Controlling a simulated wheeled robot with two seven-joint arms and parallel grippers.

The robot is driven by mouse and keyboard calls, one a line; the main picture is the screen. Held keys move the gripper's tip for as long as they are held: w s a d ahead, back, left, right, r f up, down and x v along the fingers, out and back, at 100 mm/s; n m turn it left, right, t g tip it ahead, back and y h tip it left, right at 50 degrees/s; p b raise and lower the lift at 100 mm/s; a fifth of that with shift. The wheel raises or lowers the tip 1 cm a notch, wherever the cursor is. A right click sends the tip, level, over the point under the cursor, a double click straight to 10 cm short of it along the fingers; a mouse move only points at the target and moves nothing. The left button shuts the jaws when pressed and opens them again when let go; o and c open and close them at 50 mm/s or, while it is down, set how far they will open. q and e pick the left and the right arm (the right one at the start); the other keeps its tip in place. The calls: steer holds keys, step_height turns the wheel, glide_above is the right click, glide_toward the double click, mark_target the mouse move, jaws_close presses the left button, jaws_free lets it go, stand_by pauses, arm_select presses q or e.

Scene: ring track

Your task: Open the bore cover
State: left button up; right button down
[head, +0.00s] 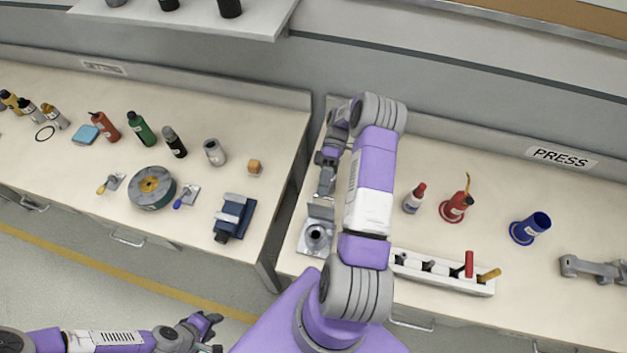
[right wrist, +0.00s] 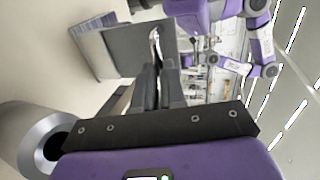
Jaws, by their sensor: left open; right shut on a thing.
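The bore fixture is a grey metal base (head: 310,246) with a round bore boss (head: 317,234), near the left edge of the right bench. The boss's dark hole is uncovered in the head view; the boss also shows at left in the right wrist view (right wrist: 40,140). The grey bore cover (head: 321,212) stands raised behind the boss and appears as a grey plate in the right wrist view (right wrist: 125,48). My right gripper (head: 326,193) is shut at the cover's upper edge; its fingers partly hide the contact. My left gripper (head: 212,332) is open and empty, low over the floor.
A white rack (head: 440,279) with tools stands right of the fixture. A red-capped bottle (head: 414,199), red oil can (head: 457,206) and blue cup (head: 530,229) stand behind. A gap separates the left bench (head: 80,168), which holds a blue vise (head: 235,217) and a reel (head: 152,188).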

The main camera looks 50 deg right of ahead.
stand_by(0.4)
steer(key=c, duration=1.2)
jaws_free()
step_height(320, 180, up, 10)
steer(key=shift+p, duration=0.3)
